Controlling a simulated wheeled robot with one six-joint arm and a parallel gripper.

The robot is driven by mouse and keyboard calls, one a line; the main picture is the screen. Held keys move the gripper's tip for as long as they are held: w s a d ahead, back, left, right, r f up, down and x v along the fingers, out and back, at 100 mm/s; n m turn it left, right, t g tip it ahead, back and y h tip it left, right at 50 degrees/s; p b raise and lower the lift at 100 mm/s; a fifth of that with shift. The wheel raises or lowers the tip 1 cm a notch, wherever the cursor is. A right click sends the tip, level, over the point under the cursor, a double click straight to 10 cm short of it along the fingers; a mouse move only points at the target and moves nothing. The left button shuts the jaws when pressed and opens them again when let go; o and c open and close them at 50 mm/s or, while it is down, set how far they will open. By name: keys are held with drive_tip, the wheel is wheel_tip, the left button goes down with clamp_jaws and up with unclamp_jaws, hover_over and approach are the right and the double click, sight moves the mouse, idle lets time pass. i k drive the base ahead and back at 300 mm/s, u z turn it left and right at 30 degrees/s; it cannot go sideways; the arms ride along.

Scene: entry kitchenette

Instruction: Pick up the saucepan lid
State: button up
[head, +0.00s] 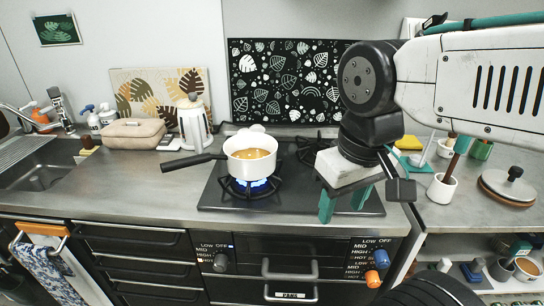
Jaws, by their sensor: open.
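A round grey lid (511,183) with a dark knob lies on the right counter, apparently the saucepan lid. A brown round edge shows beneath it. The white saucepan (237,172) stands uncovered on a burner with a blue flame, yellowish contents inside and its dark handle pointing left. My gripper (344,204) has teal fingers, spread apart and empty. It points down over the right part of the hob, right of the saucepan and well left of the lid.
A white cup (441,190) with a utensil stands left of the lid. A yellow sponge (409,142) lies farther back. The hob (300,195) has another burner partly behind my arm. The left counter front is clear.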

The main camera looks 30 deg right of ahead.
sight(509, 185)
drive_tip(key=z, duration=2)
drive_tip(key=k, duration=0.5)
drive_tip(key=z, duration=0.85)
drive_tip(key=i, duration=1.1)
drive_tip(key=u, duration=0.7)
drive_tip(key=i, duration=0.25)
drive_tip(key=u, duration=0.4)
